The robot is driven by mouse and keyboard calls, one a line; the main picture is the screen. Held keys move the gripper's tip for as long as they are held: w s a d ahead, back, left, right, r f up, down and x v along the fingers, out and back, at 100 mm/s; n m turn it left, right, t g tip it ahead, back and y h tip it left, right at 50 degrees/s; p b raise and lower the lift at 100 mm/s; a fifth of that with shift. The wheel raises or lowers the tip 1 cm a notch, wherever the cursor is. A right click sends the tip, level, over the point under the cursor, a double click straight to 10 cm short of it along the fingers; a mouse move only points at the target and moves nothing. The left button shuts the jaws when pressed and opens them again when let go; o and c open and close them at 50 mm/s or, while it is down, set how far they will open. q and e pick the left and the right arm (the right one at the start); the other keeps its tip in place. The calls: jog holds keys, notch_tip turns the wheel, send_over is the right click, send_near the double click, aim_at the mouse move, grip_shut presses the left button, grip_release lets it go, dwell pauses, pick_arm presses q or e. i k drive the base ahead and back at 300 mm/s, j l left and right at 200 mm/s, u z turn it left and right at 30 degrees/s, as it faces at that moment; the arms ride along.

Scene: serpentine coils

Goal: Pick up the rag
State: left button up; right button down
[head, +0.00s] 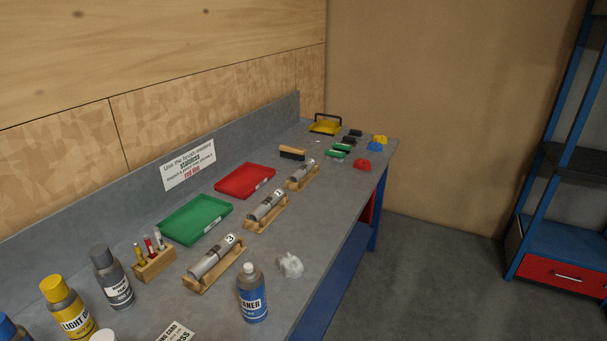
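The rag (290,265) looks like a small crumpled white cloth. It lies on the grey workbench (325,215) near its front edge, to the right of the blue cleaner bottle (252,294) and apart from it. Neither of my grippers shows in the head view, and nothing touches the rag from above.
Left of the rag, a metal cylinder rests on a wooden cradle (214,264); two similar cradles stand farther back. Green (196,219) and red (244,181) trays lie behind. Several bottles, including a yellow one (68,308), crowd the near left.

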aim_at(290, 267)
jog(key=i+l+z, duration=0.15)
jog(key=z, duration=0.2)
jog(key=i+l+z, duration=0.15)
jog(key=z, duration=0.2)
